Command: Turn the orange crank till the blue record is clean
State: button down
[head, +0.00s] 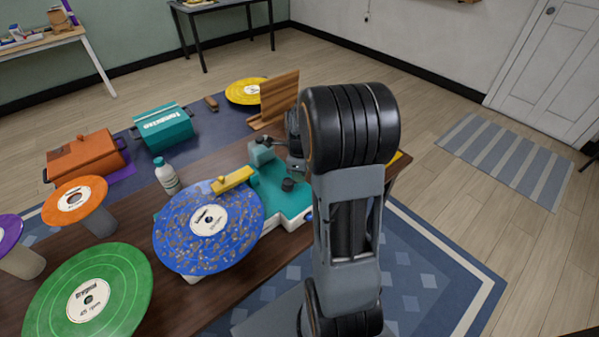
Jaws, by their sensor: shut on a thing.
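The blue record (208,226) lies flat on the teal machine (284,197) on the dark wooden table. It has a white label, and brown specks of dirt cover much of its blue face. A yellow bar (232,179) reaches from the machine over the record's far edge. My gripper (272,142) is small and partly covered by my black wrist, beside the machine's grey-teal block (262,153). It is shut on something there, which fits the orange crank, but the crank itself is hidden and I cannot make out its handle.
A white bottle (167,178) stands left of the machine. Green (88,293), orange (75,200) and purple (10,233) records rest at the left. An orange box (85,155), a teal box (163,127), a wooden rack (279,95) and a yellow record (246,91) are behind.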

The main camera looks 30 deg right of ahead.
dwell(0.3)
jog(key=c, duration=1)
grip_release()
notch_tip(320, 180, up, 14)
jog(key=shift+f+p, duration=0.1)
jog(key=shift+p, duration=0.25)
